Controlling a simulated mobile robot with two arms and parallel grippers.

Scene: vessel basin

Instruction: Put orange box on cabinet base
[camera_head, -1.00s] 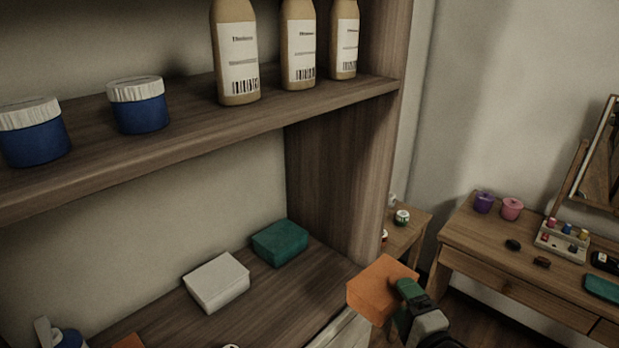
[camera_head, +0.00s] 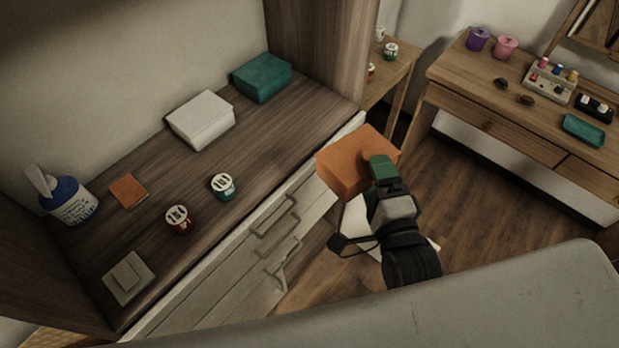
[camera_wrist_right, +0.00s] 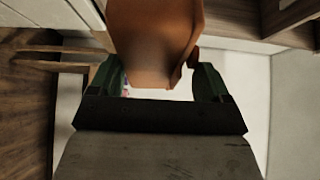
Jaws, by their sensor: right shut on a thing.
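The orange box (camera_head: 349,157) is in my right gripper (camera_head: 380,165), in the air in front of the cabinet's right end. In the right wrist view the orange box (camera_wrist_right: 155,45) sits between the two green fingers of the gripper (camera_wrist_right: 160,80). The gripper is shut on it. The cabinet base (camera_head: 255,135) is the wooden surface left of the box, above pale drawers. The box is apart from that surface, to the right of its front edge. My left gripper is not in view.
On the base stand a white box (camera_head: 200,120), a teal box (camera_head: 262,77), a small orange block (camera_head: 129,190), two small jars (camera_head: 223,186), a blue-and-white bottle (camera_head: 68,197) and a grey square item (camera_head: 128,278). Its middle front right is clear. A desk (camera_head: 500,105) stands right.

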